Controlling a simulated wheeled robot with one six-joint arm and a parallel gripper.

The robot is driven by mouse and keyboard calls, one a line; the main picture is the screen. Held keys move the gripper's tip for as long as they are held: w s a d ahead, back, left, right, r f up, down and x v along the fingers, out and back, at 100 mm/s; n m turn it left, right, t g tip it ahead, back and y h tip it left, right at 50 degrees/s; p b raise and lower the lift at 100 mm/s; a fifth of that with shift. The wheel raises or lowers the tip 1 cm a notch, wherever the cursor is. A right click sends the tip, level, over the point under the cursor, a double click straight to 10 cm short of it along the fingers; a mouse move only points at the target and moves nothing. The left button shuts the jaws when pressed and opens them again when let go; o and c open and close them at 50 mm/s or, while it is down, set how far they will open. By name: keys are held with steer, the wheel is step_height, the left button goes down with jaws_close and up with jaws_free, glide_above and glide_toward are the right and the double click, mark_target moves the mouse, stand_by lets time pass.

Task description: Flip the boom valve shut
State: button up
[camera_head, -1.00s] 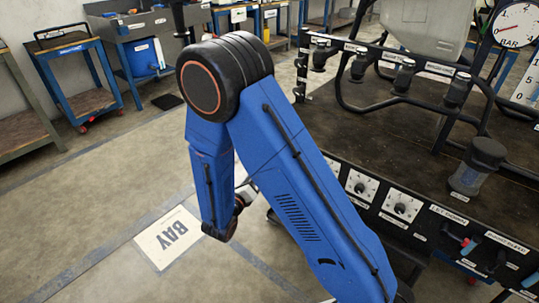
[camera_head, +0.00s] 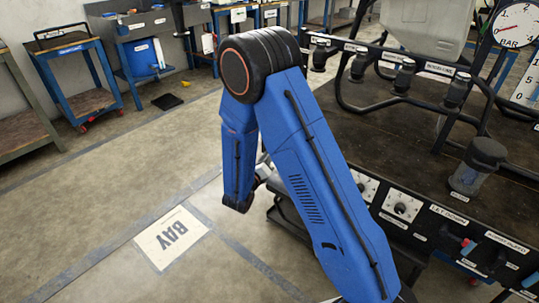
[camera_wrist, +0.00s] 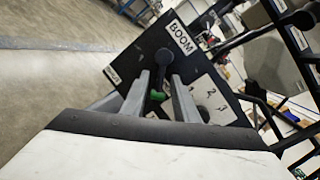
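In the wrist view, a dark panel (camera_wrist: 130,60) carries a white BOOM label (camera_wrist: 181,38). Below the label is a black rounded lever part (camera_wrist: 166,58), with a small green piece (camera_wrist: 157,95) lower down; these look like the boom valve. My gripper (camera_wrist: 160,76) is open, its two grey fingers apart. In the picture the black part and the green piece lie between the fingers; I cannot tell the depth or whether they touch.
A blue cart (camera_head: 75,75) stands at the back left. The floor around the BAY sign (camera_head: 170,238) is clear.

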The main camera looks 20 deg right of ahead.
steer(key=shift+c, duration=0.3)
jaws_close()
steer(key=shift+w+a+f+m+t+h, duration=0.15)
steer(key=shift+w+a+f+m+h, duration=0.2)
steer(key=shift+m, duration=1.2)
steer(key=shift+w+a+f+m+t+h, duration=0.15)
steer(key=shift+w+m+h, duration=0.3)
steer(key=shift+m, duration=1.05)
steer(key=shift+w+a+f+m+t+h, duration=0.15)
steer(key=shift+w+a+m+h, duration=0.2)
steer(key=shift+m, duration=1.2)
steer(key=shift+o, duration=0.3)
jaws_free()
steer(key=shift+d, duration=0.1)
